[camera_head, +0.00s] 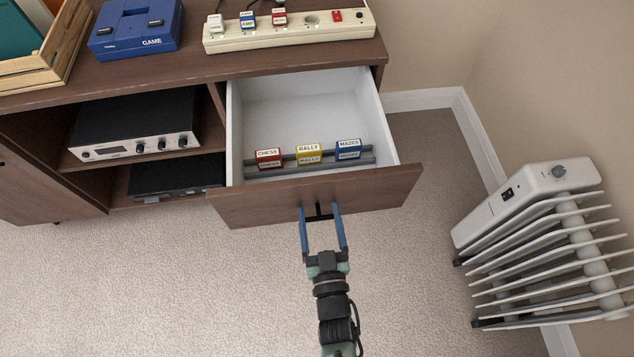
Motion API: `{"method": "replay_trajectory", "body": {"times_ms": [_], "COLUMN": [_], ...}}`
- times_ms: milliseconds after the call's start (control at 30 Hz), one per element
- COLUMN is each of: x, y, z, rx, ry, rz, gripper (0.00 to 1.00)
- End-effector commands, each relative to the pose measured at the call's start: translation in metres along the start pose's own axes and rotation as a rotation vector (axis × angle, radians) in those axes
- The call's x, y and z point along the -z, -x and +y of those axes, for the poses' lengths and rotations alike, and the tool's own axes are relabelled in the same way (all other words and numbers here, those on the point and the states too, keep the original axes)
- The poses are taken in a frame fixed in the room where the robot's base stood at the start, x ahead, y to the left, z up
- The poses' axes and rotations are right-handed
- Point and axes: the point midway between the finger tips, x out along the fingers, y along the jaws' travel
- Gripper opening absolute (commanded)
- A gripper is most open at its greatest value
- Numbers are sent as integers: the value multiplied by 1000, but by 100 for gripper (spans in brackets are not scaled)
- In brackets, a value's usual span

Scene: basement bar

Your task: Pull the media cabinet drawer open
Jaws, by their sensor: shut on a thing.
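The media cabinet (200,78) is brown wood and stands along the top of the view. Its drawer (404,178) is pulled well out, showing a white interior. Inside, a red box marked CHESS (269,158), a yellow one marked RALLY (309,154) and a blue one marked MAZES (348,150) sit in a grey rack near the front. A dark handle (318,208) is at the middle of the drawer front. My gripper (321,212) has its blue fingers on either side of the handle, shut on it. The fingertips partly hide the handle.
A white oil heater (530,205) stands on the carpet at the right, apart from the drawer. A power strip (290,30) and a blue game console (137,27) are on the cabinet top. Silver-fronted equipment (135,125) fills the left shelf. Carpet in front is clear.

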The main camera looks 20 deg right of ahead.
Motion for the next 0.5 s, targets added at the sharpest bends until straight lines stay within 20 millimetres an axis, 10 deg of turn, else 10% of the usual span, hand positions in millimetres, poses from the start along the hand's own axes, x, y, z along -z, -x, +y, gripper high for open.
{"method": "replay_trajectory", "body": {"times_ms": [500], "x": [-1], "y": [9], "z": [0], "rx": [1], "ry": [0], "rz": [-1], "gripper": [0]}}
